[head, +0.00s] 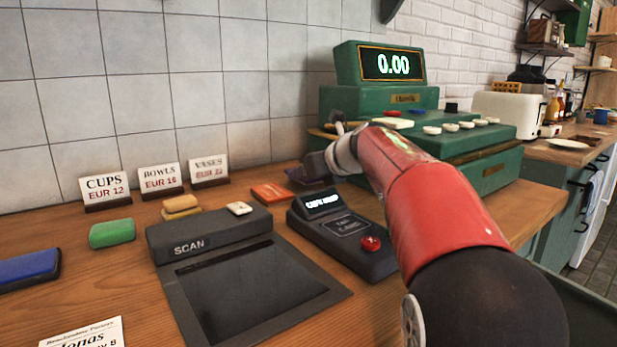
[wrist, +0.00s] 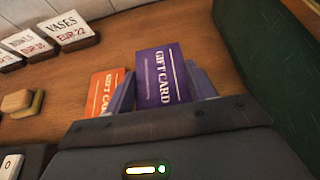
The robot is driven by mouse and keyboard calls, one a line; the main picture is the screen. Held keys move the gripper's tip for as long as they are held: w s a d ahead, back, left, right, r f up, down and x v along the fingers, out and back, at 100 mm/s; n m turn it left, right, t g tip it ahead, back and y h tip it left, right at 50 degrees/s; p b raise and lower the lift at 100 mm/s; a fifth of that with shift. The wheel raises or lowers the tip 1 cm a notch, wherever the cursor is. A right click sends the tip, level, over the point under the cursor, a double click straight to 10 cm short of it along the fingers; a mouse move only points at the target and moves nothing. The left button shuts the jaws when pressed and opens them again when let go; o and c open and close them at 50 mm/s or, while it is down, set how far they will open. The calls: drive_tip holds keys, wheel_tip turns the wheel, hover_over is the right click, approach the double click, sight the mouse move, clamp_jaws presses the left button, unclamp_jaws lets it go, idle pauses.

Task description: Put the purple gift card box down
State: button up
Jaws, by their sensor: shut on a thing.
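The purple gift card box (wrist: 162,77) shows in the wrist view between the two fingers of my gripper (wrist: 160,88), which is shut on it. White lettering on its face reads GIFT CARD. In the head view only a small dark purple part (head: 308,176) shows behind my wrist, close above the wooden counter (head: 262,222), in front of the green cash register (head: 480,143). I cannot tell whether the box touches the counter.
An orange gift card (head: 271,193) lies just left of my gripper. A card terminal (head: 345,245) stands nearer, beside the scanner (head: 208,234). The price signs for cups (head: 104,188), bowls (head: 160,178) and vases (head: 208,170) stand along the tiled wall.

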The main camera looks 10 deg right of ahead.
drive_tip(key=shift+s+a+f, duration=0.1)
drive_tip(key=shift+a+f, duration=0.05)
drive_tip(key=shift+f, duration=0.4)
drive_tip(key=shift+f, duration=0.1)
drive_tip(key=shift+f, duration=0.55)
drive_tip(key=o, duration=0.8)
drive_tip(key=shift+r, duration=0.25)
drive_tip(key=v, duration=1.2)
drive_tip(key=shift+r, duration=0.4)
